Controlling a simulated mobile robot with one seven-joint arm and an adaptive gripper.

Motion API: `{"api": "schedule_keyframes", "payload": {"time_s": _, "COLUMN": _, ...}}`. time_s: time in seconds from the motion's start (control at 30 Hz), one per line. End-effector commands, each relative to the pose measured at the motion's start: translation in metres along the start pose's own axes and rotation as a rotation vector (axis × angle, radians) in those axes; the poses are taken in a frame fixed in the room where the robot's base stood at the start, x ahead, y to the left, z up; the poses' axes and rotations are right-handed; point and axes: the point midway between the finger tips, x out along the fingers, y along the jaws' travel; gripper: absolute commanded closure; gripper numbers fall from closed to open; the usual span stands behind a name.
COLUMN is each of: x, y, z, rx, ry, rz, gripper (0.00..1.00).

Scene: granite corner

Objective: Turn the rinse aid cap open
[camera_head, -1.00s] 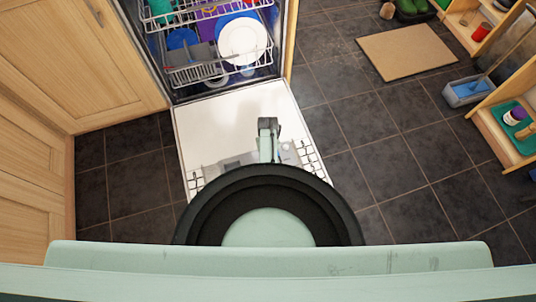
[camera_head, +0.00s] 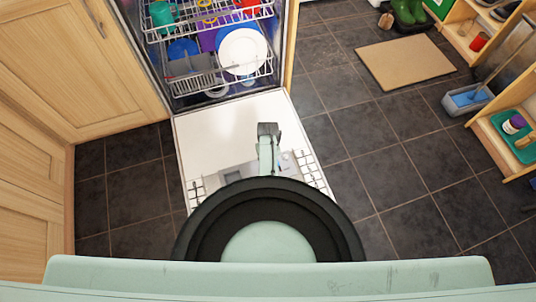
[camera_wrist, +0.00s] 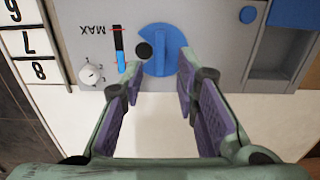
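The blue rinse aid cap (camera_wrist: 158,42) is a round disc with a raised ridge, set in the grey dispenser panel (camera_wrist: 205,45) in the wrist view. The ridge stands upright in the picture. My gripper (camera_wrist: 158,62) is open, its two fingertips on either side of the ridge, over the cap's edges. I cannot tell whether they touch it. In the head view the panel (camera_head: 288,165) shows partly beside my arm, on the open dishwasher door (camera_head: 220,130); my fingers and the cap are hidden there.
Beside the cap are a black round spot (camera_wrist: 144,50), a MAX gauge (camera_wrist: 120,50), a pale dial (camera_wrist: 92,74) and a blue lid (camera_wrist: 293,14). The loaded dish rack (camera_head: 190,83) stands behind the door. A wooden cabinet (camera_head: 70,60) is left; open tiles (camera_head: 365,160) are right.

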Motion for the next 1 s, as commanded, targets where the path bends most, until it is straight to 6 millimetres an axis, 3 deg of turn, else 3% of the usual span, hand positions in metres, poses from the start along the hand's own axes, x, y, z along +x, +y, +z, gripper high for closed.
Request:
{"api": "schedule_keyframes", "payload": {"time_s": 0.2, "x": -0.048, "y": 0.000, "z": 0.000, "rx": 0.000, "ry": 0.002, "rz": 0.001, "gripper": 0.72}}
{"api": "schedule_keyframes", "payload": {"time_s": 0.43, "x": -0.083, "y": 0.000, "z": 0.000, "rx": 0.000, "ry": 0.001, "rz": 0.001, "gripper": 0.72}}
{"api": "schedule_keyframes", "payload": {"time_s": 1.0, "x": -0.091, "y": 0.000, "z": 0.001, "rx": 0.000, "ry": -0.001, "rz": 0.000, "gripper": 0.72}}
